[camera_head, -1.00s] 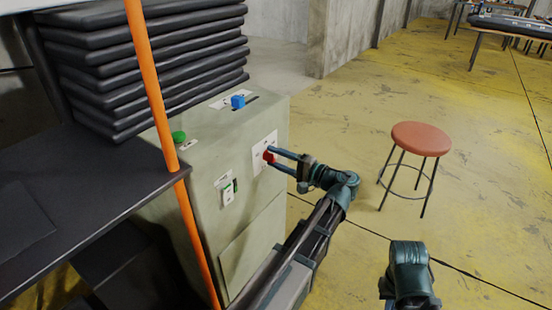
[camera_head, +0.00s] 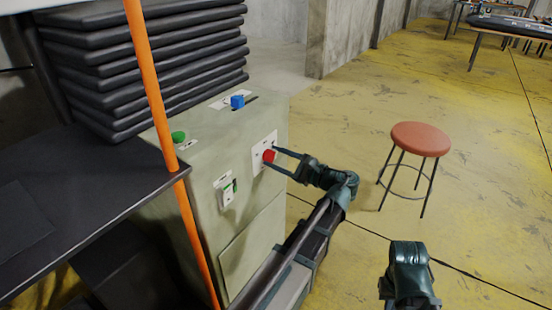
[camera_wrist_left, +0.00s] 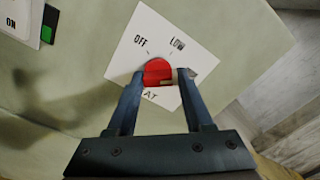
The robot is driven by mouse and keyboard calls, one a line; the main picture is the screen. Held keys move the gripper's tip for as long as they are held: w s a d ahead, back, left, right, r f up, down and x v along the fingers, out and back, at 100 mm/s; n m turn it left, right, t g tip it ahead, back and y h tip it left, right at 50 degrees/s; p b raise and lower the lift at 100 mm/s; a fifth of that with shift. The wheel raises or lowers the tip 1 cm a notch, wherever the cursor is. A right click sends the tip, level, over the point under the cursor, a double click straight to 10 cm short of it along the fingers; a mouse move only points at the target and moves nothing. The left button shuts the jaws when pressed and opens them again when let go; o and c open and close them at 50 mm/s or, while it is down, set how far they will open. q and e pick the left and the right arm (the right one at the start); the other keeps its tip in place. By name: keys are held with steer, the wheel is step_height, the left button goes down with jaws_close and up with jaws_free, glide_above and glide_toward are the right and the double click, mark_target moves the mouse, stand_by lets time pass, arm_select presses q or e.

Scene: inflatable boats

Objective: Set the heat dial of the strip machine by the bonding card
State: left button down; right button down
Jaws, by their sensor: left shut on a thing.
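The strip machine is a grey-green cabinet (camera_head: 236,145) in the head view. Its red heat dial (camera_head: 269,156) sits on a white plate (camera_head: 262,142) on the side face. In the left wrist view the dial (camera_wrist_left: 158,72) shows between my fingertips, and the plate (camera_wrist_left: 150,40) reads OFF and LOW; a lower word ending in AT is partly covered. My left gripper (camera_head: 269,158) is shut on the dial, one finger on each side. No bonding card can be made out. My right arm shows at the bottom right, its fingers out of view.
The machine also has a blue knob (camera_head: 237,102) in a slot, a green button (camera_head: 178,137) and a switch plate (camera_head: 227,193). An orange post (camera_head: 158,110) and dark table (camera_head: 90,190) stand left. A red stool (camera_head: 421,138) stands on open yellow floor.

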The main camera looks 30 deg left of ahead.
arm_select(q)
steer(key=shift+m, duration=1)
steer(key=shift+c, duration=1.5)
jaws_free()
steer(key=shift+d, duration=0.1)
steer(key=s+d, duration=0.1)
steer(key=d, duration=1.2)
steer(key=shift+d, duration=0.35)
steer(key=shift+a+f, duration=0.1)
